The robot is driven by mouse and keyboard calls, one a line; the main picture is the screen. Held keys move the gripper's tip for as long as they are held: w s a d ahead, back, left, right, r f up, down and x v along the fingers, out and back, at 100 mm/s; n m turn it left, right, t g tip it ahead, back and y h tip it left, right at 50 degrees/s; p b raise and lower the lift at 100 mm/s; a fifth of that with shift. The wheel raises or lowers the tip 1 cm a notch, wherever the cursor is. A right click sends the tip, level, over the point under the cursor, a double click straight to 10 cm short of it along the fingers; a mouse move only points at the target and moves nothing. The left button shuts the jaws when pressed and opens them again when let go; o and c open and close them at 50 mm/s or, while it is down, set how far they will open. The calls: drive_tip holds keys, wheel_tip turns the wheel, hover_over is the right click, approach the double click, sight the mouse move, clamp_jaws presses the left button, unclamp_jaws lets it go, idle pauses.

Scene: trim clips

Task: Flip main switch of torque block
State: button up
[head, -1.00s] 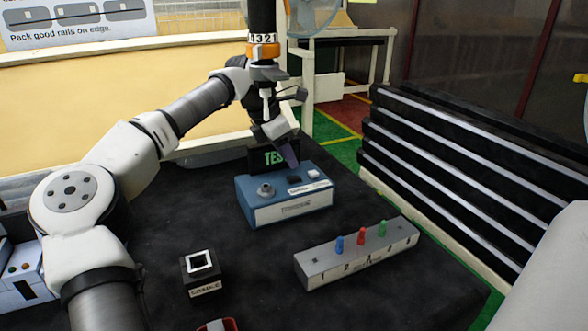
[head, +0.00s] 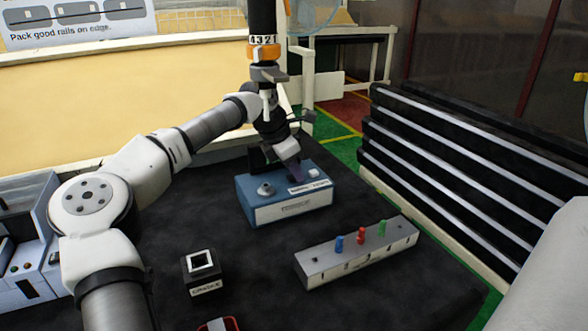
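The torque block (head: 292,211) is a blue box with a white front label, standing at the back middle of the dark table. Its top carries a round grey knob (head: 265,189) at the left, a white label strip (head: 311,187) and a small white button (head: 314,173) at the right. The dark switch seen on its top earlier is now hidden behind my gripper. My gripper (head: 296,181) points down at the block's top, its tip at or just above the surface behind the label strip. Contact and finger opening cannot be made out.
A grey rack (head: 340,268) with blue, red and green pegs stands in front right. A small black cradle box (head: 203,287) is at front left, with a red container (head: 218,324) below it. A dark display (head: 258,157) stands behind the block. Black rails (head: 440,170) line the right side.

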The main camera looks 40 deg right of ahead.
drive_tip(key=shift+a+f+h+b, duration=0.3)
drive_tip(key=shift+f+h+b, duration=0.05)
drive_tip(key=shift+h+b, duration=0.45)
clamp_jaws()
drive_tip(key=shift+w+a+g+h+b, duration=0.15)
drive_tip(key=shift+g+h+b, duration=0.25)
drive_tip(key=shift+h+b, duration=0.35)
drive_tip(key=shift+r+h, duration=0.25)
drive_tip(key=o, duration=0.8)
unclamp_jaws()
drive_tip(key=shift+o, duration=0.2)
drive_tip(key=v, duration=1.4)
drive_tip(key=shift+b, duration=0.45)
